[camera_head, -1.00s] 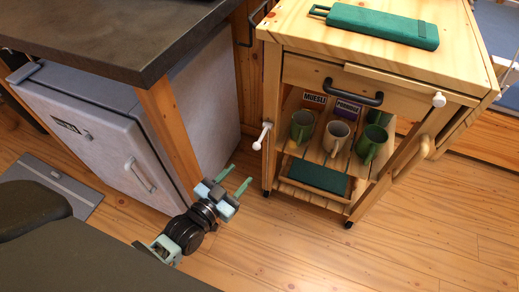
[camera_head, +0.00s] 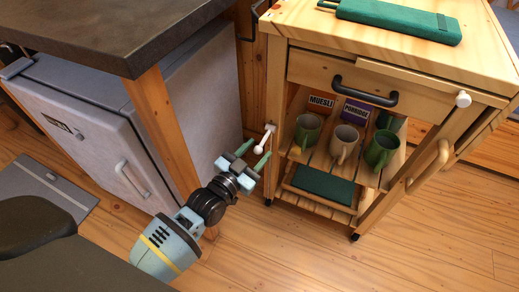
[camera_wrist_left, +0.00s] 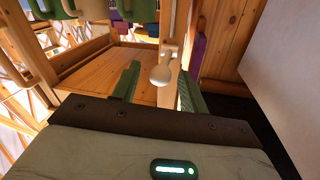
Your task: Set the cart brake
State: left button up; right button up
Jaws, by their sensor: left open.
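The wooden cart (camera_head: 420,54) stands to the right of the grey-fronted cabinet. A white lever with a round knob (camera_head: 258,149) sticks out from the cart's left front post; I take it for the brake. My left gripper (camera_head: 254,154) has its two green fingers apart, one on each side of the lever's knob end. In the left wrist view the knob (camera_wrist_left: 160,76) shows between the open fingers (camera_wrist_left: 159,72), with no clear contact. My right gripper is not in view.
The cart holds several mugs (camera_head: 345,143), a muesli box (camera_head: 321,102), a porridge box (camera_head: 356,111) and a green case (camera_head: 398,20) on top. A dark drawer handle (camera_head: 362,91) faces front. The cabinet (camera_head: 85,115) and a wooden post (camera_head: 160,118) stand close left. Floor in front is clear.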

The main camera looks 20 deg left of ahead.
pick_arm(q)
jog(key=shift+x, duration=0.85)
grip_shut()
